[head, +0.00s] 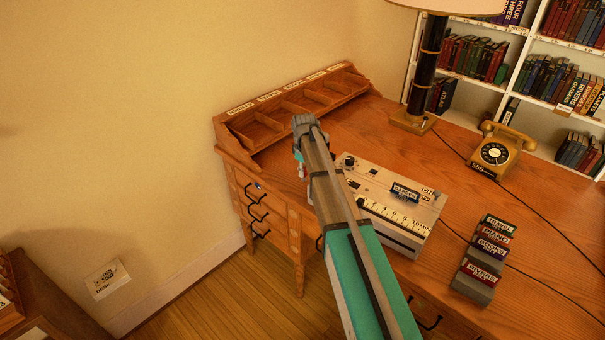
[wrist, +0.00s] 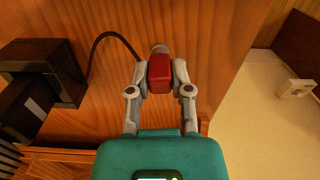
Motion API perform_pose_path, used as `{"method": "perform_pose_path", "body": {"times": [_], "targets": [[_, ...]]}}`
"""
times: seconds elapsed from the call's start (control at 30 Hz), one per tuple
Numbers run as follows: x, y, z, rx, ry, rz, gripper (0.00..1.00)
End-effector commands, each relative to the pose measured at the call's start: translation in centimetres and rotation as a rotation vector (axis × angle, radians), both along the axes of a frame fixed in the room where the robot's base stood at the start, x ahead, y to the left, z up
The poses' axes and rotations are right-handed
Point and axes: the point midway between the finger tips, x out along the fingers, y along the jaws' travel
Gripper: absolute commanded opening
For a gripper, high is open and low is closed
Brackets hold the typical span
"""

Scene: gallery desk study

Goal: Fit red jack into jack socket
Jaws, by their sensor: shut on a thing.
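The red jack (wrist: 160,72) is between the two fingers of my gripper (wrist: 160,88) in the wrist view, and the gripper is shut on it. Its grey tip points away from the palm. A dark cable (wrist: 103,38) curves from near the tip toward a dark box at the left. In the head view my gripper (head: 301,172) hangs small at the desk's left front edge, partly hidden by my arm. I cannot make out a jack socket for certain in either view. A cream device (head: 425,222) with a dial scale stands on the desk, partly behind my arm.
The wooden desk (head: 340,135) carries a pigeonhole rack (head: 262,131) at the back left. A lamp (head: 424,70), a brass telephone (head: 496,150) and a stack of labelled blocks (head: 484,262) stand right. Dark boxes (wrist: 45,70) are left of the gripper in the wrist view.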

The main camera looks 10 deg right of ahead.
Motion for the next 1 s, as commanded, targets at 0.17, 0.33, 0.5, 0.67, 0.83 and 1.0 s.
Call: {"method": "perform_pose_path", "body": {"times": [0.17,0.33,0.5,0.67,0.83,1.0], "targets": [[0.0,0.0,0.3,0.000,0.000,0.000,0.00],[0.0,0.0,1.1,0.000,0.000,0.000,0.00],[0.0,0.0,2.4,0.000,0.000,0.000,0.00],[-0.5,0.0,4.0,0.000,0.000,0.000,0.00],[-2.2,0.3,6.0,0.000,0.000,-0.001,0.00],[-3.8,0.5,8.0,0.000,0.000,-0.001,0.00]]}}
